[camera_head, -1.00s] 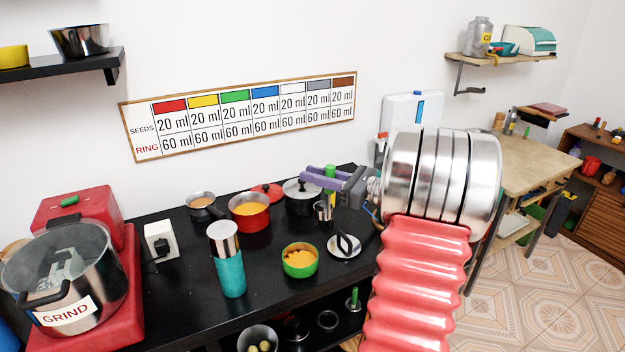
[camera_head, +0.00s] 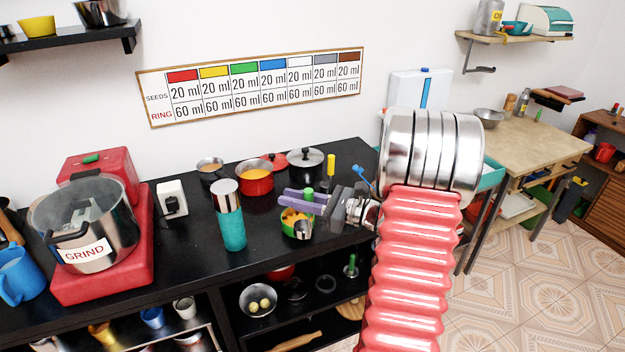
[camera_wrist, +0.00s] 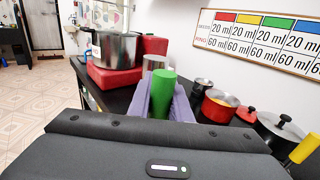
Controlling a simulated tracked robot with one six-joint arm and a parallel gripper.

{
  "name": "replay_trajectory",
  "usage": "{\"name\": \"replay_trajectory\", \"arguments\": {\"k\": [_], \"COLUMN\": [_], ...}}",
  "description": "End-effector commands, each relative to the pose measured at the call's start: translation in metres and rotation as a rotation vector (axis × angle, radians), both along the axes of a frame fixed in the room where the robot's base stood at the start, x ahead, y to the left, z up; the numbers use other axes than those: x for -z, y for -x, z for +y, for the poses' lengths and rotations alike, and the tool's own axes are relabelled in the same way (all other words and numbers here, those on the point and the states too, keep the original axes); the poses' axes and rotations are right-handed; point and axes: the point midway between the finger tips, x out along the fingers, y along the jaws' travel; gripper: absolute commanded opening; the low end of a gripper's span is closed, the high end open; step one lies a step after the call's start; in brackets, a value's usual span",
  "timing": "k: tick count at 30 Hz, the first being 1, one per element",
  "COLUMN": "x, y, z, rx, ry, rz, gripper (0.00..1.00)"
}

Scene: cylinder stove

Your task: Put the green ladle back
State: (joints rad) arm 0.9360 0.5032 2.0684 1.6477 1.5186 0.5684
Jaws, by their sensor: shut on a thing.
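My gripper (camera_head: 296,199), with purple fingers, is shut on the upright green handle of the ladle (camera_head: 309,193). The ladle's small metal cup (camera_head: 303,228) hangs below the fingers, in front of the green pot (camera_head: 286,227) with orange contents in the head view. I cannot tell if the cup is inside the pot or just before it. In the wrist view the green handle (camera_wrist: 162,95) stands between the two purple fingers (camera_wrist: 183,105); its lower end is hidden. A yellow-handled utensil (camera_head: 331,166) stands upright behind my gripper.
A teal flask (camera_head: 232,228) stands left of the green pot. A red pot (camera_head: 256,182) and a black lidded pot (camera_head: 304,166) stand behind. The grinder's large pot (camera_head: 85,225) is at the left. Bare black counter (camera_head: 180,262) lies between the grinder and flask.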

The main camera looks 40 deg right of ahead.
Motion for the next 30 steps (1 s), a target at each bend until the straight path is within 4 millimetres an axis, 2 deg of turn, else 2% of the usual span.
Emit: {"name": "replay_trajectory", "arguments": {"k": [5, 15, 18, 21, 24, 30], "x": [0.039, 0.130, 0.153, 0.172, 0.183, 0.187], "y": [-0.010, -0.024, -0.026, -0.026, -0.027, -0.027], "z": [0.052, 0.179, 0.212, 0.236, 0.251, 0.258], "rx": [-0.086, -0.288, -0.339, -0.377, -0.400, -0.411], "ry": [-0.007, -0.008, -0.007, -0.005, -0.003, -0.001], "rz": [0.003, 0.001, 0.000, 0.001, -0.001, -0.003], "gripper": [0.00, 0.00, 0.00, 0.00, 0.00, 0.00]}}
